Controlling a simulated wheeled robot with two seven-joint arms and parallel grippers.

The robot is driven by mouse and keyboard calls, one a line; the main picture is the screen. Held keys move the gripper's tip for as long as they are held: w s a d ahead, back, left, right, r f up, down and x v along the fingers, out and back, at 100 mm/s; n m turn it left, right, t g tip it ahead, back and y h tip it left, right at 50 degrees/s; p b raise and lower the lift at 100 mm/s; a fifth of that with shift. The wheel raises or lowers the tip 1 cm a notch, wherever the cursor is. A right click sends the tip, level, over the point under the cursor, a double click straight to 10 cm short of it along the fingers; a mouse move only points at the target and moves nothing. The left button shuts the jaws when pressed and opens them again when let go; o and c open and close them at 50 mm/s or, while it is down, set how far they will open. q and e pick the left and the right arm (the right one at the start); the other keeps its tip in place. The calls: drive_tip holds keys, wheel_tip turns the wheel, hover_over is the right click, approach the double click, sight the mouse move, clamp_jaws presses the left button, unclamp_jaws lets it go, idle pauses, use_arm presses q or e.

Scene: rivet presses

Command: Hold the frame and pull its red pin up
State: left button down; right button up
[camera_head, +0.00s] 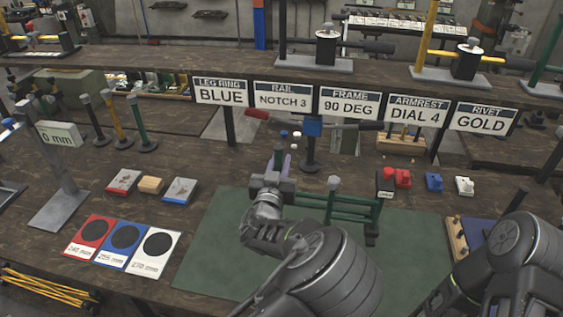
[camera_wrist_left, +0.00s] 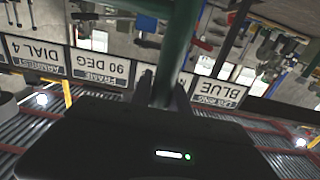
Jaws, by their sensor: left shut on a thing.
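A green tubular frame (camera_head: 350,205) stands on the dark green mat (camera_head: 215,235), with rails running right from my left gripper. My left gripper (camera_head: 280,165) is shut on the left part of the frame. In the left wrist view, a green post (camera_wrist_left: 180,45) of the frame stands between the two fingers (camera_wrist_left: 163,88). A small dark piece with a red top (camera_head: 386,181) is by the frame's right end; I cannot tell whether it is the red pin. My right arm shows at the lower right, but its gripper is not in view.
Red (camera_head: 403,177), blue (camera_head: 434,182) and white (camera_head: 465,186) small parts lie right of the frame. Signs (camera_head: 349,102) hang along the back shelf. Colour pads (camera_head: 122,236) lie at the left. The mat's front left is clear.

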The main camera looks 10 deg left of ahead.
use_arm(q)
wheel_tip(320, 180, down, 8)
drive_tip(key=shift+f, duration=0.1)
drive_tip(key=shift+w+d+r, duration=0.1)
drive_tip(key=shift+d+r, duration=0.05)
drive_tip(key=shift+r, duration=0.15)
drive_tip(key=shift+f, duration=0.15)
drive_tip(key=shift+f, duration=1.15)
idle(0.5)
